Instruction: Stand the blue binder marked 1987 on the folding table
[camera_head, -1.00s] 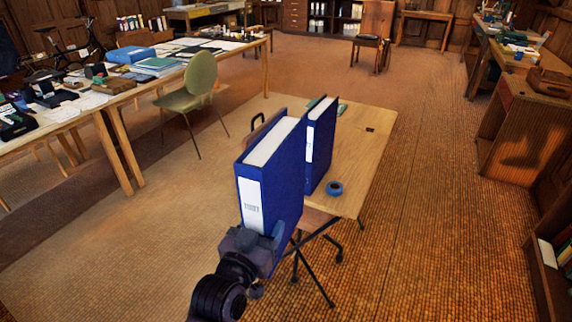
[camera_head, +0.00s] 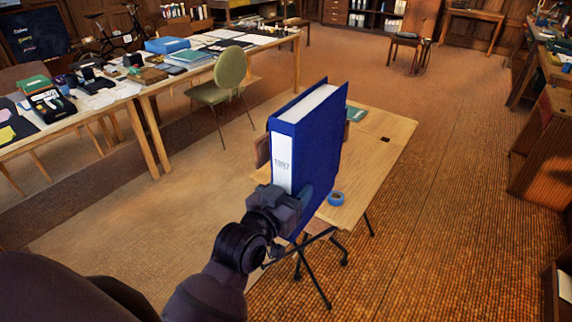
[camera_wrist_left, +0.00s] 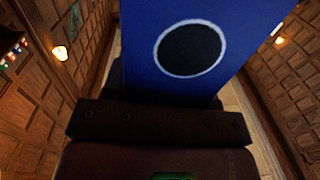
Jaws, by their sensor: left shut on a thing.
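A blue binder (camera_head: 315,150) is upright in my left gripper (camera_head: 290,203) in the head view. Its spine faces me and has a white label (camera_head: 282,160) with small print that looks like 1987. The gripper is shut on the lower spine end. The folding table (camera_head: 392,160) has a pale wood top and is behind the binder, partly hidden by it. I cannot tell whether the binder's base touches the top. My right gripper is not in view.
A blue tape roll (camera_head: 336,198) lies near the folding table's front edge. A small green item (camera_head: 355,114) lies farther back, partly hidden. A green chair (camera_head: 228,75) and a long cluttered table (camera_head: 150,85) stand to the left.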

